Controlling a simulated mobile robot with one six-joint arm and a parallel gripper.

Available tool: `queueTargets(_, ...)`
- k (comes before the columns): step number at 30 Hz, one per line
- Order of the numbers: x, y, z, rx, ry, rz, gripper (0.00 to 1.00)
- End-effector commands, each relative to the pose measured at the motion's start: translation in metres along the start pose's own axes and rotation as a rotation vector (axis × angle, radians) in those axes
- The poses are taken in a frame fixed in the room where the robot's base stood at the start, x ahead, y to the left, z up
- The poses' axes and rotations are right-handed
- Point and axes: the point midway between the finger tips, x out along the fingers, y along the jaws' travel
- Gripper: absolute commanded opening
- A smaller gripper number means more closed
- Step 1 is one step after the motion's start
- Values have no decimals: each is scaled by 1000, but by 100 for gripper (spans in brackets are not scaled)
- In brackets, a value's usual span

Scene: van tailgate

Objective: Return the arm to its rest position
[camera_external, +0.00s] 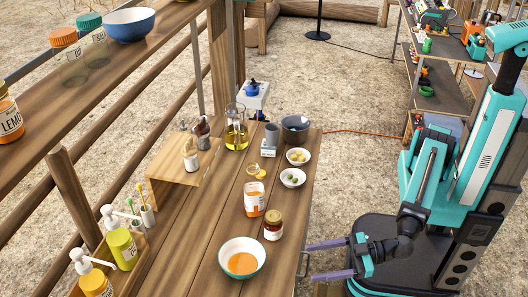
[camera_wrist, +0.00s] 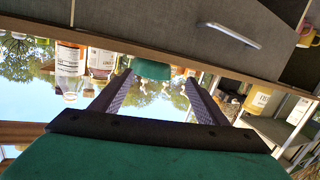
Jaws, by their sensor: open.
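My arm stands at the right of the external view, with its teal and black links folded over its dark base. My gripper (camera_external: 311,262) points left toward the near right edge of the wooden table (camera_external: 204,264). Its two purple-grey fingers are apart, with nothing visible between them. In the wrist view my gripper (camera_wrist: 158,77) also shows spread fingers. A teal thing, perhaps a bowl (camera_wrist: 152,69), appears beyond the fingertips there.
A wooden shelf (camera_external: 100,80) is at left. A loaded rack (camera_external: 437,95) stands behind my arm. Bare ground (camera_external: 350,165) lies between table and rack.

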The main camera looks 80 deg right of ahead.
Motion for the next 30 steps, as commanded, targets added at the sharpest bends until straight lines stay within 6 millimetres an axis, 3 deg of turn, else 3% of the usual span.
queueTargets(3,-2,-6,12,-66,-33,-15,68)
queueTargets(11,1,14,53,-263,-140,38,68)
queueTargets(20,1,48,110,-535,-314,98,68)
queueTargets(30,-11,104,181,-877,-588,142,68)
